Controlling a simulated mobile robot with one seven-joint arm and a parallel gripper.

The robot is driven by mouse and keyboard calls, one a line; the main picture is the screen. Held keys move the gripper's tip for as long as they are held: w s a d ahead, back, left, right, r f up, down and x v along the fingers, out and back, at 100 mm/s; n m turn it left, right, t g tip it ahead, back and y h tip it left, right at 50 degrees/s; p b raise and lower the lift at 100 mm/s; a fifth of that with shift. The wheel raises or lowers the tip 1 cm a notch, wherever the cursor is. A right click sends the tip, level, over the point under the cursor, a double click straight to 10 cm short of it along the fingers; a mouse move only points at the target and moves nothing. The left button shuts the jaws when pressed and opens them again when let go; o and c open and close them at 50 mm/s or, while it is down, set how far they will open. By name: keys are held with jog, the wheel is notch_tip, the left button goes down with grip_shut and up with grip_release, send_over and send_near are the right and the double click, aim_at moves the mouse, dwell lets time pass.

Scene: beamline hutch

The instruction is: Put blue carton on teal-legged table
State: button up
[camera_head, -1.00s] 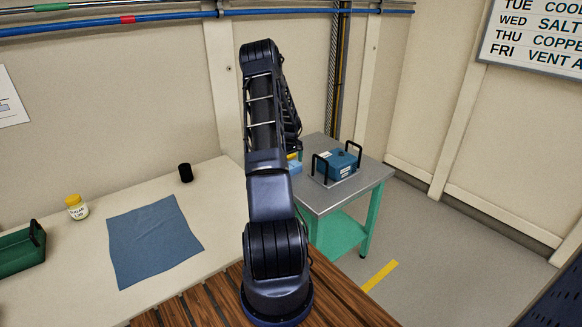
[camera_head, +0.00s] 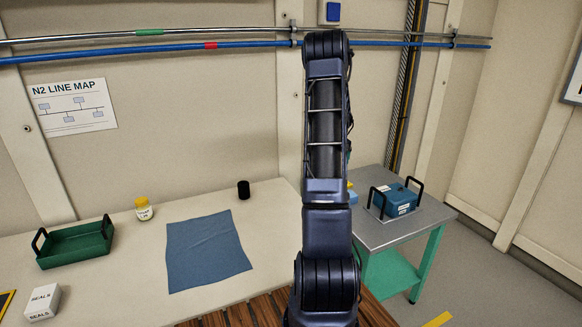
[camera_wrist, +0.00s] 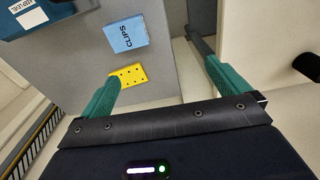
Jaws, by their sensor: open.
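The blue carton (camera_wrist: 126,34), marked CLIPS, lies on the grey top of the teal-legged table (camera_wrist: 90,60) in the wrist view. In the head view a small part of the carton (camera_head: 352,196) shows beside my arm, on the same table (camera_head: 405,232). My gripper (camera_wrist: 162,72) is open and empty, its green fingers apart. The carton is beyond the left finger and not between the fingers; I cannot tell the height gap.
A yellow block with holes (camera_wrist: 127,76) lies near the carton. The pale bench holds a blue cloth (camera_head: 205,250), green tray (camera_head: 75,245), yellow-lidded jar (camera_head: 143,209), black cup (camera_head: 243,190) and SEALS box (camera_head: 43,301).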

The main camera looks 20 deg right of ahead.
jog(key=s+a+r+t, duration=0.1)
jog(key=s+a+r, duration=0.4)
jog(key=a+r, duration=0.6)
jog(key=s+a+r+t, duration=0.1)
jog(key=s+a+r, duration=0.4)
jog(key=a+r, duration=0.65)
jog(key=s+a+t, duration=0.1)
jog(key=s+a, duration=0.8)
jog(key=s, duration=0.3)
jog(key=s+a, duration=1)
jog(key=s, duration=0.3)
jog(key=shift+a+r+t, duration=0.2)
jog(key=shift+t, duration=0.2)
